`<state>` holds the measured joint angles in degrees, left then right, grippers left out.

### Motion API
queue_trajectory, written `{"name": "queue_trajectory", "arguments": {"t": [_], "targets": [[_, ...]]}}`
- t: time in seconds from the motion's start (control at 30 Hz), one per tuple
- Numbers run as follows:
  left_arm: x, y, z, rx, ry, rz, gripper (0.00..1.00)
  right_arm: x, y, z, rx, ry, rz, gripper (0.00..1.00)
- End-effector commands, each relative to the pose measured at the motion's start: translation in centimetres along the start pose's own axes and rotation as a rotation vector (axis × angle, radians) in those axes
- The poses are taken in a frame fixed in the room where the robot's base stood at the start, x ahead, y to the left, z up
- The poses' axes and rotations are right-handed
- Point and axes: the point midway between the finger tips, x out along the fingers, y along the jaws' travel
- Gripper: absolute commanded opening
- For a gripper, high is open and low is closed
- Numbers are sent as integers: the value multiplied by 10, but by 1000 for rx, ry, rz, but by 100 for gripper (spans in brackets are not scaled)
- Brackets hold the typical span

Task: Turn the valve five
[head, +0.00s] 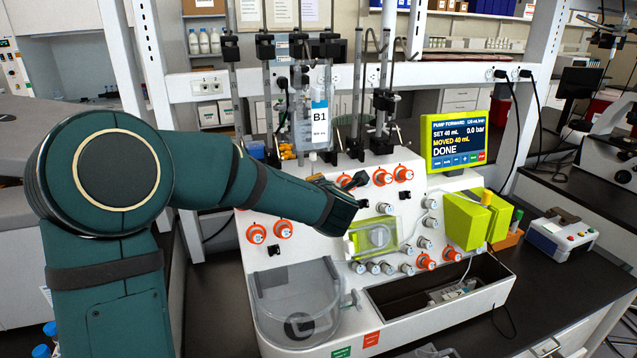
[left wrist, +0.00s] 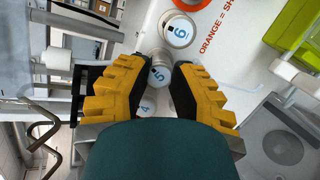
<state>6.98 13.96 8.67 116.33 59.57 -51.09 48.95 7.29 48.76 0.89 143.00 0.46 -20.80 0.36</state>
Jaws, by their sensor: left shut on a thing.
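Valve 5 (left wrist: 158,74) is a small white knob with a blue number on the white cell processor panel. In the left wrist view it sits between the yellow ridged fingers of my left gripper (left wrist: 162,76), which is shut on it. In the head view my left gripper (head: 345,186) is at the panel's upper middle and hides valve 5. My right gripper is in neither view.
Orange-ringed knobs (head: 403,174) are right of my gripper. A lime-framed clear pump cover (head: 372,238) is just below it. A screen (head: 459,139) reads DONE. A hanging bag labelled B1 (head: 319,118) and poles stand behind. A clear bowl (head: 290,290) is below left.

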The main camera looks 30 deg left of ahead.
Motion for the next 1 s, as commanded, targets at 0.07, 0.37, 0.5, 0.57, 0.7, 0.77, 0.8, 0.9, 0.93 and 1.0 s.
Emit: {"name": "queue_trajectory", "arguments": {"t": [0.07, 0.37, 0.5, 0.57, 0.7, 0.77, 0.8, 0.9, 0.93, 1.0], "targets": [[-1, 4, 2, 44, -3, -7, 0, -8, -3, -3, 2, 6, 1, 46], [0, 2, 1, 146, -2, -26, 0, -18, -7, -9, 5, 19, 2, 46], [0, 2, 1, 160, -3, -28, 0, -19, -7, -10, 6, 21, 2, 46], [0, 2, 1, 162, -3, -28, 0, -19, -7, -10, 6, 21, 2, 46], [0, 1, 1, 162, -3, -28, 0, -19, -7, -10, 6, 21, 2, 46], [0, 1, 1, 162, -3, -28, 0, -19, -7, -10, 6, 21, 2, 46], [0, 1, 1, 162, -3, -28, 0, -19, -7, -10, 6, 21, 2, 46], [0, 1, 1, 162, -3, -28, 43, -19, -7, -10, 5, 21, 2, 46], [0, 1, 1, 162, -3, -28, 54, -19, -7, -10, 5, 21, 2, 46], [0, 1, 1, 162, -2, -29, 58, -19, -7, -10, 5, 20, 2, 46]]}}
